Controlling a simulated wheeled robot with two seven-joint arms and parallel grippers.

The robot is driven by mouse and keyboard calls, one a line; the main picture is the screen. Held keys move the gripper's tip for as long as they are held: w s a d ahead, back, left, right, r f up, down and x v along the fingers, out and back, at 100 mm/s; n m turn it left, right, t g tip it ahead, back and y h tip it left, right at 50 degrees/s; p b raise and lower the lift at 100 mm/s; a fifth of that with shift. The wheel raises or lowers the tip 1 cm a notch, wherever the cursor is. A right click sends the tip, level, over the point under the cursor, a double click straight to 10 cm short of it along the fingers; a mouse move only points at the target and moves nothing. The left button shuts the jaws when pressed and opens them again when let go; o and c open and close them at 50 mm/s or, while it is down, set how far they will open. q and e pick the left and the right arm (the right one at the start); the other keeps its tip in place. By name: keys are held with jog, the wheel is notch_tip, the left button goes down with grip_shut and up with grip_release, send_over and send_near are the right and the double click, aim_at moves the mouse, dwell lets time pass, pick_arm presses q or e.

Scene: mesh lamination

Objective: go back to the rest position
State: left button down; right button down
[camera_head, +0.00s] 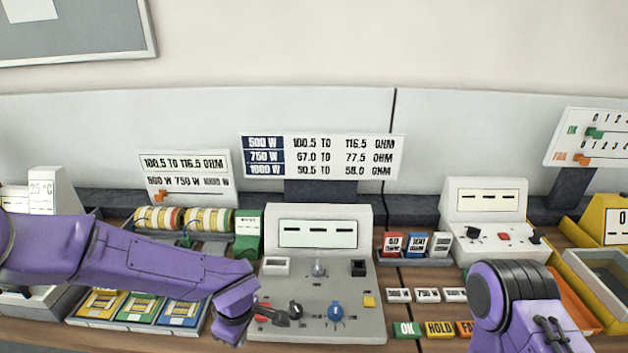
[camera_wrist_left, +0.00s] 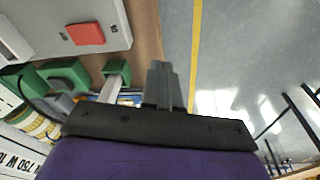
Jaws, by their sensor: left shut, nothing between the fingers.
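My left arm comes in from the left in the head view, low over the front of the bench. My left gripper (camera_head: 276,318) is at the front left of the grey meter console (camera_head: 319,270), empty. Its dark fingers are together in the left wrist view (camera_wrist_left: 163,86), over the bench's front edge. I cannot tell whether they touch the console. My right arm shows at the lower right of the head view; its gripper is out of view.
A tray of yellow, green and blue mesh cards (camera_head: 142,307) lies below my left arm. Striped rolls (camera_head: 183,218) stand behind it. OK, HOLD and FAIL tiles (camera_head: 439,329) lie right of the console. Free floor (camera_wrist_left: 245,60) shows beyond the bench edge.

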pick_arm(q)
jog(key=s+a+f+m+t+y+b, duration=0.1)
jog(key=s+a+f+t+y+b, duration=0.25)
jog(key=f, duration=0.55)
jog(key=s+a+f+m+t+b, duration=0.1)
jog(key=s+a+f+b, duration=0.1)
jog(key=s+a+f, duration=0.4)
jog(key=s+a+f+m+g+b, duration=0.1)
jog(key=s+a+f+m+b, duration=0.1)
jog(key=s+f, duration=0.5)
jog(key=s+a+f+m+g+h+b, duration=0.1)
jog(key=s+a+f+m+b, duration=0.1)
jog(key=s+f, duration=0.6)
jog(key=shift+s+a+m+b, duration=0.35)
jog(key=shift+m+b, duration=0.35)
jog(key=shift+b, duration=0.5)
jog(key=shift+f+h, duration=0.1)
jog(key=shift+h, duration=0.15)
jog(key=shift+w, duration=0.1)
